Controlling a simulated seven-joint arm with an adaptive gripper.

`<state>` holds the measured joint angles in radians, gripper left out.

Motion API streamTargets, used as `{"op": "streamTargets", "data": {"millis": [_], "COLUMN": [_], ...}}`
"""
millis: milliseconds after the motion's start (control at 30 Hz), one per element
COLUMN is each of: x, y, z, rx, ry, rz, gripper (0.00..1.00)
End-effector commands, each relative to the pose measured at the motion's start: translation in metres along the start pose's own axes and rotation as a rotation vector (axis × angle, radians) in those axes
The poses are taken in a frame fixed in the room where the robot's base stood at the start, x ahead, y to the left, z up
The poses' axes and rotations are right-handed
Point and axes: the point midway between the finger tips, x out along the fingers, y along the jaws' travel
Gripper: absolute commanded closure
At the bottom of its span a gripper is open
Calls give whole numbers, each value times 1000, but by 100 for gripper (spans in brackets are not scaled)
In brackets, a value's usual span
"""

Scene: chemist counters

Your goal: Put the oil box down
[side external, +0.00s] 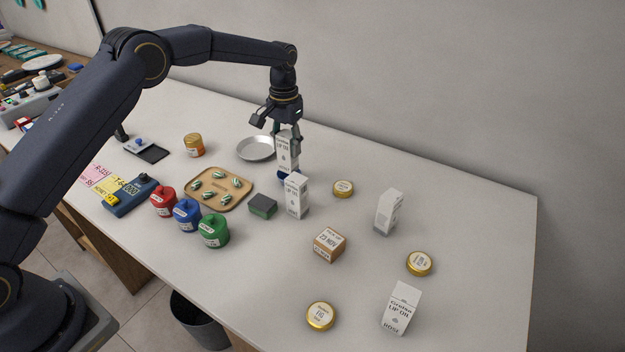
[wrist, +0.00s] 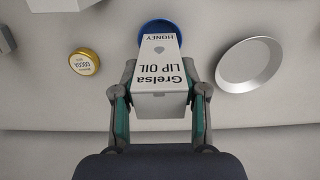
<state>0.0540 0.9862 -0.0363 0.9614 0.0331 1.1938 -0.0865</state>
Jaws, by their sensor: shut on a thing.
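My gripper (side external: 284,140) is shut on a white lip oil box (side external: 287,155). In the wrist view the box (wrist: 162,75) is between the two fingers (wrist: 160,100) and reads "Grelsa LIP OIL HONEY". A blue round thing (wrist: 158,30) shows behind the box's far end in the wrist view. In the side view a bit of blue (side external: 283,174) shows at the box's lower end. I cannot tell whether the box touches it or the counter. Other white lip oil boxes stand on the counter: one close in front (side external: 297,196), one farther right (side external: 388,212), and one marked rose (side external: 402,308).
A metal dish (side external: 257,149) lies left of the held box. Gold tins, one of them (side external: 343,188) nearby, a small carton (side external: 329,244), a green-sided block (side external: 262,207), a wooden tray (side external: 240,203) and red, blue and green jars (side external: 213,231) stand around. The counter's right part has clear room.

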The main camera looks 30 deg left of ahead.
Motion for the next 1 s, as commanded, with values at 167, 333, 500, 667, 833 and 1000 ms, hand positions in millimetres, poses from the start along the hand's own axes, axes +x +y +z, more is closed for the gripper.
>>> {"op": "streamTargets", "data": {"millis": [167,333,500,667,833,1000], "x": [3,8,12,12,12,12], "y": [0,0,0,0,0,0], "z": [0,0,0,0,0,0], "rx": [0,0,0,0,0,0], "ry": [0,-1,-1,0,0,0], "rz": [0,0,0,0,0,0], "gripper": [91,91,91,47,32,32]}}
